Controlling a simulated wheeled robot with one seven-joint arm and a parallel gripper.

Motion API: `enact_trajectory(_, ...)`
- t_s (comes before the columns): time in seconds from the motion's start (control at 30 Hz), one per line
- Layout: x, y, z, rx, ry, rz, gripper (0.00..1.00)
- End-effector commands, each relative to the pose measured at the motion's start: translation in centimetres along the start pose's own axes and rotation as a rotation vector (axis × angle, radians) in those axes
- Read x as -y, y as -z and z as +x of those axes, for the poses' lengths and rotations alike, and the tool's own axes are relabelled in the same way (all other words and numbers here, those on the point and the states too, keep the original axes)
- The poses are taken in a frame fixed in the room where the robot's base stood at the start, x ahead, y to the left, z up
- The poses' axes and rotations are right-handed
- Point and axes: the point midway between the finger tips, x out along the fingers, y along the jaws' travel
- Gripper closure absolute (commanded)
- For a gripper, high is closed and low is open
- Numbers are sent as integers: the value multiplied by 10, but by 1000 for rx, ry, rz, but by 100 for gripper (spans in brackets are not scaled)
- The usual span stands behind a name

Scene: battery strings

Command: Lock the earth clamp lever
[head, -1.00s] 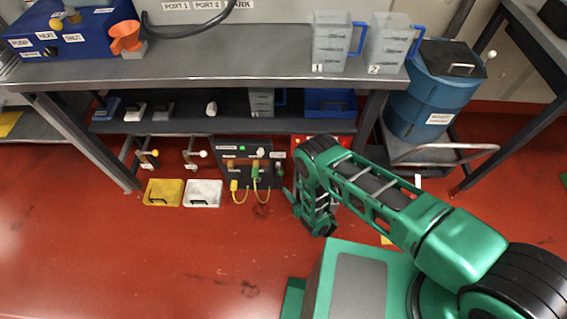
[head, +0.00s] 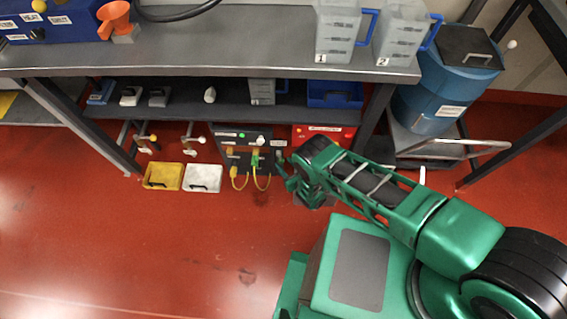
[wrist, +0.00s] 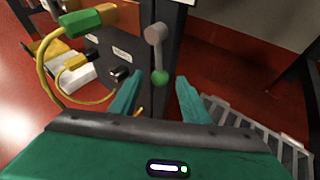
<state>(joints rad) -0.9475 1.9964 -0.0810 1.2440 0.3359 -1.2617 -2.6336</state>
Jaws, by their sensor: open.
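In the wrist view a short lever (wrist: 157,58) hangs down from a grey pivot on the edge of a dark upright panel. It ends in a green ball knob (wrist: 160,78) and looks like the earth clamp lever. My gripper (wrist: 159,92) is open, with one green finger on each side of the knob's line and nothing between them that I can see it grip. The knob appears just beyond the fingertips. In the head view my gripper (head: 287,180) is low beside the right edge of the dark panel box (head: 233,161); the lever is too small there to read.
Green and yellow plugs with yellow cables (wrist: 47,85) stand left of the lever. A red box (head: 323,133) is behind my arm under the bench (head: 240,68). Yellow (head: 163,184) and white (head: 203,186) cases lie on the floor left of the panel. The front floor is clear.

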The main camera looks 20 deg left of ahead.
Motion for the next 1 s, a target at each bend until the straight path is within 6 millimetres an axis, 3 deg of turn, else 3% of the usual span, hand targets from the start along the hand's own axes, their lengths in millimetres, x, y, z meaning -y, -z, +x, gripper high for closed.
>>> enact_trajectory(0.2, 1, 1, 16, -2, 1, 0, 57)
enact_trajectory(0.53, 0, 1, 19, -2, 1, 0, 57)
enact_trajectory(0.57, 0, 1, 19, -2, 1, 0, 60)
enact_trajectory(0.73, 0, 1, 19, -1, 0, 0, 100)
enact_trajectory(1.0, 2, 0, 18, -4, 5, -1, 100)
